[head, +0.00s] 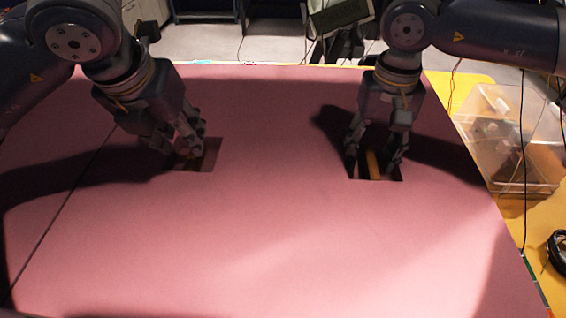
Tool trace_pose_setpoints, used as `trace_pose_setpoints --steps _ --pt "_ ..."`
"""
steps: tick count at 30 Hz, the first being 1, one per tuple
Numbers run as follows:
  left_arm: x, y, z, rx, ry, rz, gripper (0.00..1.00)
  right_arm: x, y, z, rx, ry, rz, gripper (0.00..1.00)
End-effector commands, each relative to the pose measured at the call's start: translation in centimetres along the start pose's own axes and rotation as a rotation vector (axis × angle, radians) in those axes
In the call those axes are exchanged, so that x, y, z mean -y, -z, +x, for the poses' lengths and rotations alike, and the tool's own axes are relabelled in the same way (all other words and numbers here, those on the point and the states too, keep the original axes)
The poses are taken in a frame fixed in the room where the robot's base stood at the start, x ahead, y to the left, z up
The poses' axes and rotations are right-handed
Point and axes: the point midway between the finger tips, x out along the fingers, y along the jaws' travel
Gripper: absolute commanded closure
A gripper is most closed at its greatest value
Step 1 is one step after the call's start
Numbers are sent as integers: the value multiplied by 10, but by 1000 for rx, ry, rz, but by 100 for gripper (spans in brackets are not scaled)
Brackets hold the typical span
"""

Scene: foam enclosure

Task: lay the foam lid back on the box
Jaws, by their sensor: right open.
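The pink foam lid (270,220) lies flat and fills most of the head view. It has two rectangular cutouts, each with a yellowish bar inside. My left gripper (178,149) is at the left cutout, with its fingers close over the left bar (194,162). Whether they grip it is unclear. My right gripper (376,158) is open at the right cutout, one finger on each side of the right bar (374,164). The fingertips reach down into the dark opening. The box under the foam is hidden.
A dark seam (62,207) runs through the foam on the left. A clear plastic bin (510,130) stands on a yellow surface (540,225) beyond the right edge. A black coiled object (558,252) lies at the far right. The foam between and before my grippers is clear.

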Motion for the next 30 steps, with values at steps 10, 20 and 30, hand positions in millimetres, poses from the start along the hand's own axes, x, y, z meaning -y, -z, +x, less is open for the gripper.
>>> trace_pose_setpoints --steps 10,20,30 --pt "0 0 -12 0 1 -1 65 0 0 -23 -1 1 1 48" --pt "0 0 -11 -1 0 -1 65 1 0 -92 -2 1 1 48" --pt "0 0 -11 -1 0 -1 65 0 0 -120 0 -1 0 48"
